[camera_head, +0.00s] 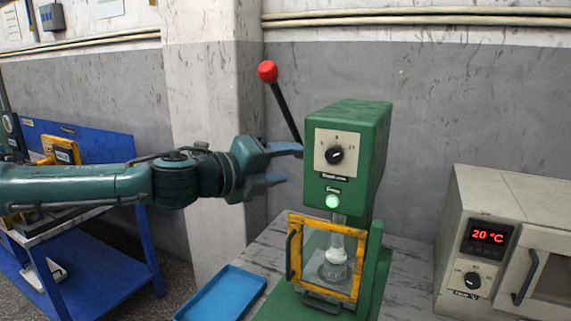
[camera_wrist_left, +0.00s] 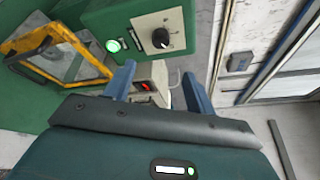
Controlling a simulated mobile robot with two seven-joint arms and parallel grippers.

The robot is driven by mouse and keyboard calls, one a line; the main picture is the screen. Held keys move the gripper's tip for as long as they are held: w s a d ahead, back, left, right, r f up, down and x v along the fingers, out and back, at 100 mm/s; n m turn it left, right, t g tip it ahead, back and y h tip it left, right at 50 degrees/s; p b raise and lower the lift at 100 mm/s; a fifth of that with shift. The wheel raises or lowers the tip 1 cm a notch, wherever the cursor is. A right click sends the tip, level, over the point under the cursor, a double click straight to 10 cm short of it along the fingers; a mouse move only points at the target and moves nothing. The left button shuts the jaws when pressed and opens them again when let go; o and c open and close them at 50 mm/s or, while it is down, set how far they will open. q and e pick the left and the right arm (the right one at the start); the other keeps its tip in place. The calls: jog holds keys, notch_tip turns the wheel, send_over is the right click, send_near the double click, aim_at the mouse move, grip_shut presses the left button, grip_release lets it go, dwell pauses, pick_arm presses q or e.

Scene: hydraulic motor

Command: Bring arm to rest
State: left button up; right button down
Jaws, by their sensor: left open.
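My left gripper (camera_head: 287,165) comes in from the left in the head view, with its blue fingers apart and nothing between them. It is beside the upper left of the green press machine (camera_head: 375,135), near the lever. In the wrist view the two fingers (camera_wrist_left: 158,88) point toward the machine's dial side, apart and empty. The lever (camera_head: 283,105) with a red knob stands tilted up to the left behind the machine head. My right gripper is not in view.
The machine has a dial (camera_head: 335,155), a lit green button (camera_head: 332,201) and a yellow-framed guard door (camera_head: 292,250). A blue tray (camera_head: 222,296) lies on the table left of it. A heater oven showing 20 °C (camera_head: 487,236) stands at right. A blue workbench (camera_head: 150,245) is at left.

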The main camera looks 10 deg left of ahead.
pick_arm(q)
jog(key=s+d+f+n+g+h, duration=0.1)
jog(key=s+d+f+n+h, duration=0.1)
jog(key=s+d+f+n, duration=0.6)
jog(key=s+d+f+n+g+h, duration=0.1)
jog(key=s+d+f+n, duration=0.15)
jog(key=d+f, duration=0.65)
jog(key=s+a+f+n+y, duration=0.3)
jog(key=s+a+f+n, duration=0.3)
jog(key=a+f, duration=0.2)
jog(key=s+a+f+n+y, duration=0.4)
jog(key=s+a+f+n, duration=0.2)
jog(key=f, duration=0.7)
jog(key=s+a+f+n+y, duration=0.4)
jog(key=s+a+f+n, duration=0.2)
jog(key=a+f, duration=0.3)
jog(key=shift+a+f+g, duration=0.3)
jog(key=shift+a+f, duration=0.05)
jog(key=shift+f, duration=0.3)
